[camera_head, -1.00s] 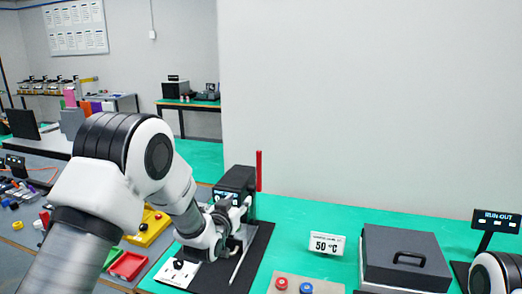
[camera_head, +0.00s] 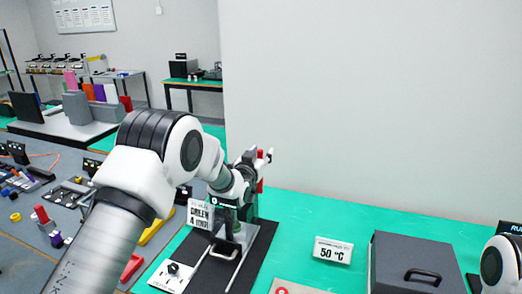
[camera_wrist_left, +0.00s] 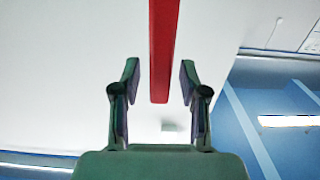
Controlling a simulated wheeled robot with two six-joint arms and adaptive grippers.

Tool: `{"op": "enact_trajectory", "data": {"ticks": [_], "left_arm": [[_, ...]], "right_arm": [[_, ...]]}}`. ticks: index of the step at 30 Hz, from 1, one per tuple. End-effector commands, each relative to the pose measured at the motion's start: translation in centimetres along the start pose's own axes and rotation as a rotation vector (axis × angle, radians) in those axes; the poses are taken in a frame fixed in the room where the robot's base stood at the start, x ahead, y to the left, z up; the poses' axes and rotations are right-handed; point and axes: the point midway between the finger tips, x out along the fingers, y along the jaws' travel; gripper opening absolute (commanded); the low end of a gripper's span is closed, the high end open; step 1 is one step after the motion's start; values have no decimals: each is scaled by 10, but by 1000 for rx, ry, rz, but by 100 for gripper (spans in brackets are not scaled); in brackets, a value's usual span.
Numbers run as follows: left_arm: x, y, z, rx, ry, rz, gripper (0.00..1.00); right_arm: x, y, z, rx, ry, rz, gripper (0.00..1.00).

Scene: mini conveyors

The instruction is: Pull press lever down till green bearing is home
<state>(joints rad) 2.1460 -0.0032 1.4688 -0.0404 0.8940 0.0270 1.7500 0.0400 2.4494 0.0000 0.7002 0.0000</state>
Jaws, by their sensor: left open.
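The press (camera_head: 228,228) stands on a black mat on the green bench, largely hidden behind my left arm. Its red lever (camera_head: 260,186) shows at the upper right of the press. My left gripper (camera_head: 265,156) is at the lever's upper part. In the left wrist view the red lever (camera_wrist_left: 163,55) comes down between the two open fingers (camera_wrist_left: 158,95), with gaps on both sides. The green bearing cannot be made out. My right arm shows only at the right edge, its gripper out of frame.
A 50 °C sign (camera_head: 333,250) and a grey box with a handle (camera_head: 405,255) stand to the right.

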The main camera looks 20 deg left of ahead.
Motion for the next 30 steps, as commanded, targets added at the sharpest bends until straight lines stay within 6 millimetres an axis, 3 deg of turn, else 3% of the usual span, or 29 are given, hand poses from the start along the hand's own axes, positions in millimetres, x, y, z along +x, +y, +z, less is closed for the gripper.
{"op": "enact_trajectory", "data": {"ticks": [5, 9, 17, 30], "left_arm": [[0, 0, 0, 0, 0, 0, 44], [0, 0, 0, 0, 0, 0, 0], [0, 0, 2, 0, 2, 0, 0], [0, 8, 7, 1, 53, 1, 0]], "right_arm": [[0, 0, 0, 0, -1, 0, 40], [0, 0, 0, 0, -1, 0, 40], [2, 0, 0, 0, -1, 0, 40], [26, 0, 0, 0, -1, 0, 40]]}}
